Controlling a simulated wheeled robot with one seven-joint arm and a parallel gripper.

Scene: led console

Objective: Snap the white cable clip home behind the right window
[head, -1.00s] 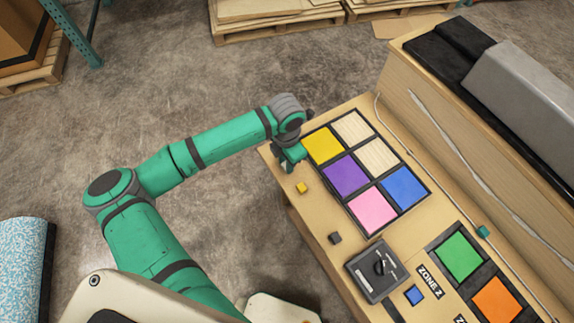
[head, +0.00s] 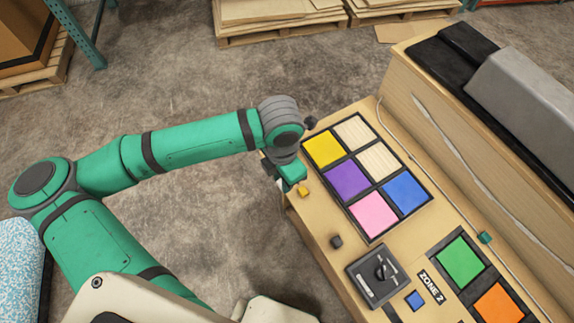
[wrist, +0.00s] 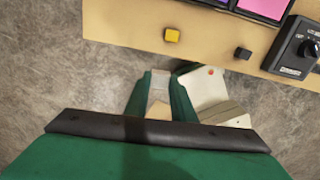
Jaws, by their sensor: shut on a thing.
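My gripper (head: 285,178) hangs beside the console's front left edge in the head view, left of the yellow button. In the wrist view my gripper (wrist: 160,82) shows two green fingers shut on a pale piece, which looks like the white cable clip (wrist: 158,94). The floor lies behind it. In the head view the clip is mostly hidden by the gripper. A thin cable (head: 408,155) runs along the back of the console top, with a small green block (head: 485,237) on it. I cannot tell which opening is the right window.
The wooden console (head: 322,222) carries yellow, purple, pink, blue and bare wood panels. A raised wooden wall (head: 440,120) stands behind.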

